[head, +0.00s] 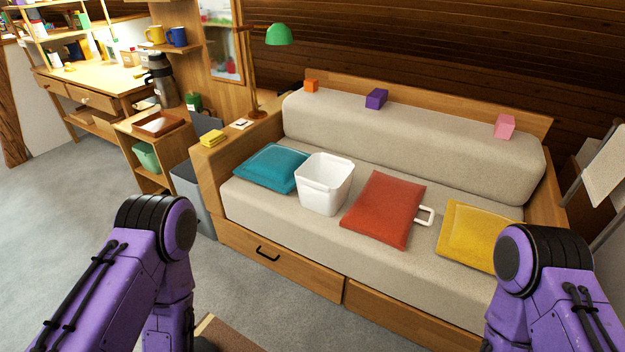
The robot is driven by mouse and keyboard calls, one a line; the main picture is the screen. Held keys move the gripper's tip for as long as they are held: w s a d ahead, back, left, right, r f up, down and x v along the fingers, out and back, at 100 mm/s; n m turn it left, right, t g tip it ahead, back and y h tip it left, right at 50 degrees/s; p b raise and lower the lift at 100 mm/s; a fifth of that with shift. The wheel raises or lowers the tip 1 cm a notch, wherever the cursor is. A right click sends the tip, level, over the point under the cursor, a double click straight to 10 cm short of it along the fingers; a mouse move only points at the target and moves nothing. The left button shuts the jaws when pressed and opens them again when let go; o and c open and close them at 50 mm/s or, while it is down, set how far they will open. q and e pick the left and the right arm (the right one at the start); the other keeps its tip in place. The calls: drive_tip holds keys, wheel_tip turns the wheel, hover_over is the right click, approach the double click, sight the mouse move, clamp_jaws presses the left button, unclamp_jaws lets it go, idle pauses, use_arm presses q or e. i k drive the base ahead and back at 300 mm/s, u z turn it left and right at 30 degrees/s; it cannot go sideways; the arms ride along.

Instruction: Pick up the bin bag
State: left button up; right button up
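I cannot make out a bin bag for certain in the head view. A white open-topped bin (325,183) stands upright on the sofa seat, between a teal cushion (270,167) and a red cushion (383,208). A grey bin (194,198) stands on the floor at the sofa's left end, partly hidden by the sofa arm and my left arm; its inside cannot be seen. Only the purple upper links of my two arms show, at the lower left and lower right. Both grippers are out of the picture.
A white loop handle (426,215) sticks out beside the red cushion. A yellow cushion (468,232) lies to the right, partly behind my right arm. Small orange, purple (376,98) and pink blocks sit on the backrest. Grey floor (75,195) is open at left.

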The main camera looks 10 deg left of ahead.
sight(323, 181)
drive_tip(key=i, duration=1.55)
